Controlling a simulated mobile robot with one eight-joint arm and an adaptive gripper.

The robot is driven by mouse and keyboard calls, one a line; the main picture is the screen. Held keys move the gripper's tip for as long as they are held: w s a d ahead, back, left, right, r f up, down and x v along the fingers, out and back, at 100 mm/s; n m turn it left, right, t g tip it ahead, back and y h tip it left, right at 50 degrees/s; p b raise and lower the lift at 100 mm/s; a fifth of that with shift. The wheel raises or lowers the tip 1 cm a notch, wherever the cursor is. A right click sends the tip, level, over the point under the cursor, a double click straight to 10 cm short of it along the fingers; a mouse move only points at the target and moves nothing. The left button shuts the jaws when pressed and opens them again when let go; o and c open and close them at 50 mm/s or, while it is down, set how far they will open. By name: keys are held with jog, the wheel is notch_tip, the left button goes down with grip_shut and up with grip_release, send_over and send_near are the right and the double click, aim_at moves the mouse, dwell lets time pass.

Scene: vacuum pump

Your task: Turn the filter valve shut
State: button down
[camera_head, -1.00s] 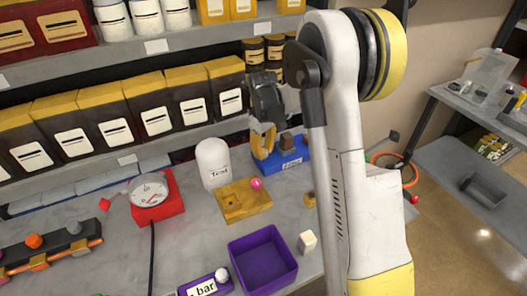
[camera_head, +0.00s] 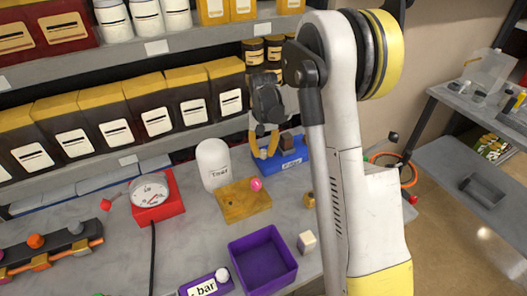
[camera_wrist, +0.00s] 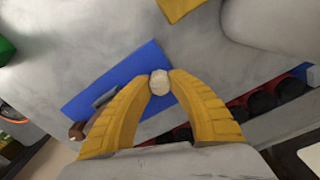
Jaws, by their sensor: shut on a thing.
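The blue base (camera_head: 294,158) with a label too blurred to read stands at the back of the bench, with a brown block (camera_head: 287,142) on it. I take it to be the filter valve's unit. My gripper (camera_head: 264,154) is at its left end, pointing down. In the wrist view my gripper (camera_wrist: 160,82) is shut on a pale round knob (camera_wrist: 160,84), held between both fingertips at the edge of the blue base (camera_wrist: 120,85). A grey and brown piece lies along that base.
A white container (camera_head: 214,165) stands left of my gripper. A yellow block with a pink ball (camera_head: 256,184) is in front. A purple bin (camera_head: 262,260), a red gauge (camera_head: 155,198) and a pale cube (camera_head: 306,243) stand on the bench. Shelved boxes (camera_head: 174,100) rise behind.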

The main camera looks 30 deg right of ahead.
aim_at(264, 151)
jog(key=m, duration=0.4)
jog(key=shift+m, duration=2.1)
jog(key=c, duration=1.2)
grip_release()
jog(key=shift+d, duration=0.1)
notch_tip(264, 151, up, 12)
